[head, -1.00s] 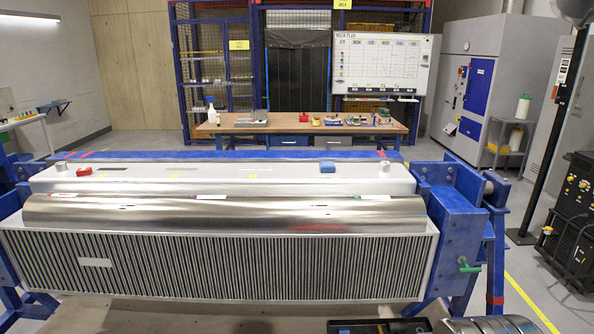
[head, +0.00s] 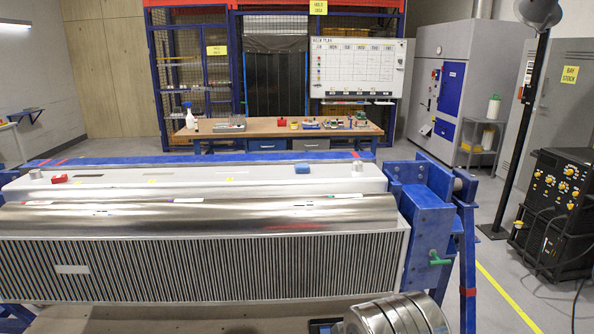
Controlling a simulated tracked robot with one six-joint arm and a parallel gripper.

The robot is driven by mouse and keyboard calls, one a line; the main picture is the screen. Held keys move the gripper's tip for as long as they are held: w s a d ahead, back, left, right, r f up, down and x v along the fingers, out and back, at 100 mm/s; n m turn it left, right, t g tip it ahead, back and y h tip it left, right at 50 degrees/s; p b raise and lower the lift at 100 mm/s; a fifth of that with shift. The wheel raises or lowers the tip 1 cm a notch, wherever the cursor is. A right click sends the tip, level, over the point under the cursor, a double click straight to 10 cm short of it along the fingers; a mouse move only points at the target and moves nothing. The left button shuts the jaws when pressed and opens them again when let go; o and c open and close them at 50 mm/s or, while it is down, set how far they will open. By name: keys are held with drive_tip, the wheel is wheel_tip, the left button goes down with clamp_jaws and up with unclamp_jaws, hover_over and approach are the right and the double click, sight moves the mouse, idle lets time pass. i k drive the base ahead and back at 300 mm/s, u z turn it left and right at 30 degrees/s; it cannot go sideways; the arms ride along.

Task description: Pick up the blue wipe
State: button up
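A small blue block-like item, which looks like the blue wipe (head: 302,169), lies on the white top surface of the jig's workpiece (head: 226,177), toward its right end. It sits behind the curved shiny metal sheet (head: 200,213). My gripper is not in view. The ribbed metal front (head: 220,268) of the workpiece faces me. Nothing hides the blue item from this view.
A red item (head: 59,179) lies on the same white top at the left. The blue jig frame (head: 425,222) with a green handle (head: 440,258) stands at the right. Rounded metal cylinders (head: 392,316) are at the bottom. A workbench (head: 262,130) stands behind.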

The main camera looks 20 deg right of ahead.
sight(302, 168)
drive_tip(key=z, duration=0.05)
drive_tip(key=i, duration=1)
drive_tip(key=u, duration=0.05)
